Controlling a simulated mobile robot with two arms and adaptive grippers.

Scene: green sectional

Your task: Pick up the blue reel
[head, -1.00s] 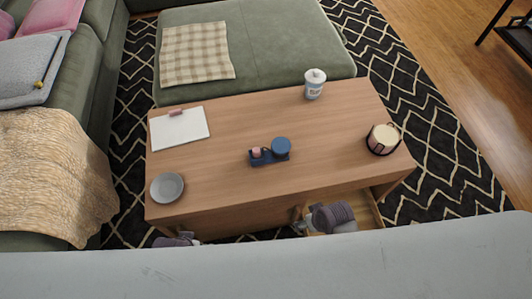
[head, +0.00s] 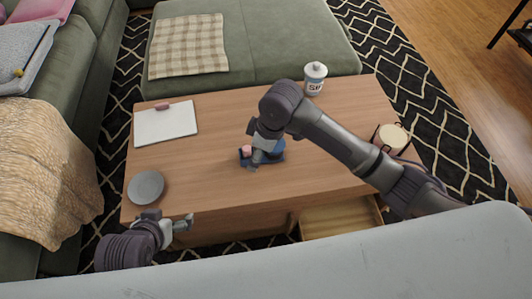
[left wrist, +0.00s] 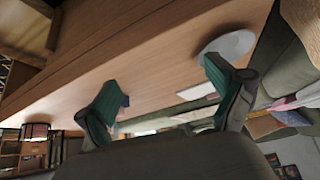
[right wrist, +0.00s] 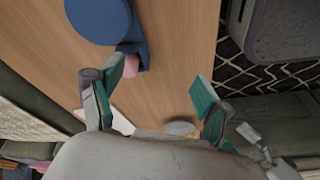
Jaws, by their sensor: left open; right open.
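The blue reel (right wrist: 98,18) is a round dark blue disc at the top of the right wrist view. It sits at one end of a blue holder (right wrist: 140,50) that also carries a pink piece (right wrist: 123,67). In the head view the holder (head: 244,160) is on the wooden table, and my right arm partly covers the reel. My right gripper (right wrist: 160,84) is open over the table; one finger overlaps the holder in view, and contact cannot be told. My left gripper (head: 178,224) is open and empty by the table's front left edge; it also shows in the left wrist view (left wrist: 162,80).
The table (head: 215,185) holds a grey plate (head: 146,187), a white clipboard (head: 165,121), a white cup (head: 315,78) and a candle (head: 393,137) in a dark holder. A drawer (head: 340,217) stands open at the front right. A green sofa (head: 285,35) lies behind.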

